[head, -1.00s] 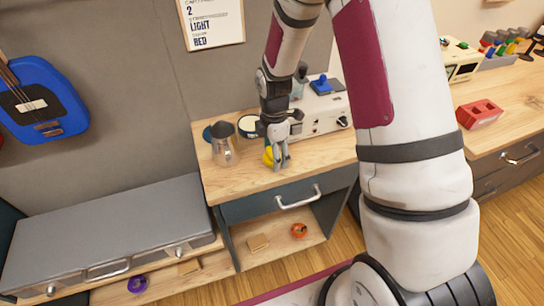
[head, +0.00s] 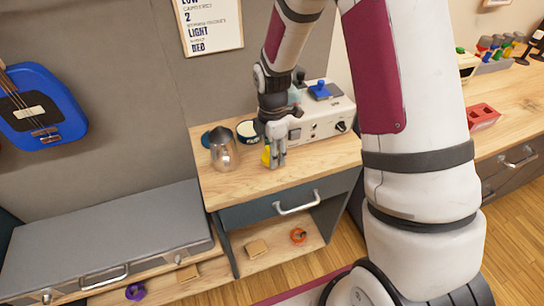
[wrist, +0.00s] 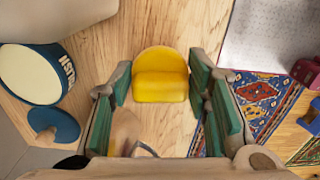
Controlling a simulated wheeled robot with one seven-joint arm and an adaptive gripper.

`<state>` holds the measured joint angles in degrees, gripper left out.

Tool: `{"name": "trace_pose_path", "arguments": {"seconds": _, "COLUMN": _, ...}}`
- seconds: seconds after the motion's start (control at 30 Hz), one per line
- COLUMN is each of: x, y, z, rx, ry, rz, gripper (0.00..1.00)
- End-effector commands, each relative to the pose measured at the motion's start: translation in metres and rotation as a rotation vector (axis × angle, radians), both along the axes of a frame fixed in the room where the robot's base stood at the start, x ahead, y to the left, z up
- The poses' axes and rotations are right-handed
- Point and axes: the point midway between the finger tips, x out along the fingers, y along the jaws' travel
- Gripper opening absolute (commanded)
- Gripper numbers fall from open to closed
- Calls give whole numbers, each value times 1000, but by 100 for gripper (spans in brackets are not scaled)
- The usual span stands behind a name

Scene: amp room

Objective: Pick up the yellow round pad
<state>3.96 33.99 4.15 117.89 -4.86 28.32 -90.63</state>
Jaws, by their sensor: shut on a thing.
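The yellow round pad (wrist: 160,75) sits between my green-lined fingers in the wrist view, its rounded edge facing away. My gripper (wrist: 160,85) is shut on it, with a finger against each side. In the head view my gripper (head: 276,160) points down over the wooden table, and only a bit of the yellow pad (head: 266,156) shows at its left. The pad seems to be just above the tabletop; the gap is hard to judge.
A metal pitcher (head: 223,155) stands close to the left of my gripper. A round tin (head: 248,131) and a white box with knobs (head: 318,118) stand behind. The front of the tabletop (head: 240,185) is clear. A patterned rug (wrist: 265,98) shows in the wrist view.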

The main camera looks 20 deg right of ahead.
Motion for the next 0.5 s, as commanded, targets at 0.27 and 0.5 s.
{"name": "trace_pose_path", "arguments": {"seconds": 0.27, "x": -48, "y": 12, "z": 15, "rx": 0, "ry": 2, "rz": 2, "gripper": 16}}
{"name": "trace_pose_path", "arguments": {"seconds": 0.5, "x": -107, "y": 28, "z": 20, "rx": -1, "ry": 0, "rz": 3, "gripper": 16}}
